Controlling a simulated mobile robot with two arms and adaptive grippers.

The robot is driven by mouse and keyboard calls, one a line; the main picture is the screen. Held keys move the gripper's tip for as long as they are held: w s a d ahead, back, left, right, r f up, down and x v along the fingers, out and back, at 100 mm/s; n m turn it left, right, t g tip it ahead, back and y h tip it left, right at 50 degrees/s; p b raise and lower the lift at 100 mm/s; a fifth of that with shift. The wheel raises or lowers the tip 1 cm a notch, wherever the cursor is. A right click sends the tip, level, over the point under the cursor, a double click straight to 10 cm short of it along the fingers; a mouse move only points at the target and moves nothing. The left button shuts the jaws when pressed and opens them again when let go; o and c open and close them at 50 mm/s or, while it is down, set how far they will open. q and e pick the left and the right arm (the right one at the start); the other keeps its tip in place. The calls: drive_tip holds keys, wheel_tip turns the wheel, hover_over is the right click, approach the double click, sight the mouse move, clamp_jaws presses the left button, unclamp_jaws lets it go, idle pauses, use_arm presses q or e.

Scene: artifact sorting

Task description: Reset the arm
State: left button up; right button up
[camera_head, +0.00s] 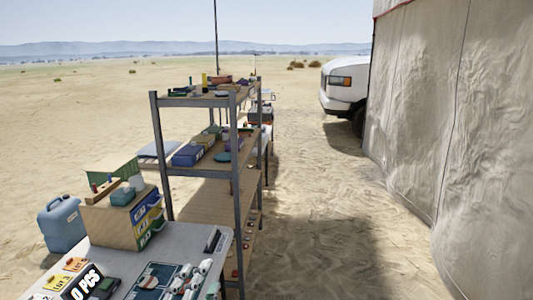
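I make out neither my left nor my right gripper in the head view. No arm of mine stands out clearly in the picture. A white-topped table (150,247) is at the lower left, cut off by the bottom edge. On it lie a dark blue mat (150,282), several small white-and-grey pieces (190,277), a black "0 PCS" sign (84,281) and orange and yellow number cards (75,264).
A cardboard-coloured box unit (107,227) with coloured bins stands on the table's far side. A blue jerrycan (62,224) is at the left. A loaded metal shelf (237,190) stands behind the table. Open sand lies between it and the tent wall (425,120). A white vehicle (342,88) is behind.

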use_arm(q)
drive_tip(key=s+a+f+n+g+y, duration=0.2)
drive_tip(key=s+a+f+n+g, duration=0.2)
drive_tip(key=f, duration=0.4)
drive_tip(key=s+a+f+n+g+y, duration=0.3)
drive_tip(key=s+a+f+n, duration=0.15)
drive_tip(key=f, duration=0.35)
drive_tip(key=s+f+n+g+h, duration=0.1)
drive_tip(key=s+f+n+g, duration=0.1)
drive_tip(key=s+f+g, duration=0.45)
drive_tip(key=s+f+n+g, duration=0.2)
drive_tip(key=s+f, duration=0.1)
drive_tip(key=s, duration=0.7)
wheel_tip(320, 180, down, 29)
drive_tip(key=s+g, duration=0.1)
drive_tip(key=s, duration=0.2)
drive_tip(key=s+a+f+g, duration=0.1)
drive_tip(key=s+a+f, duration=0.1)
drive_tip(key=s+f, duration=1.2)
drive_tip(key=shift+s, duration=0.85)
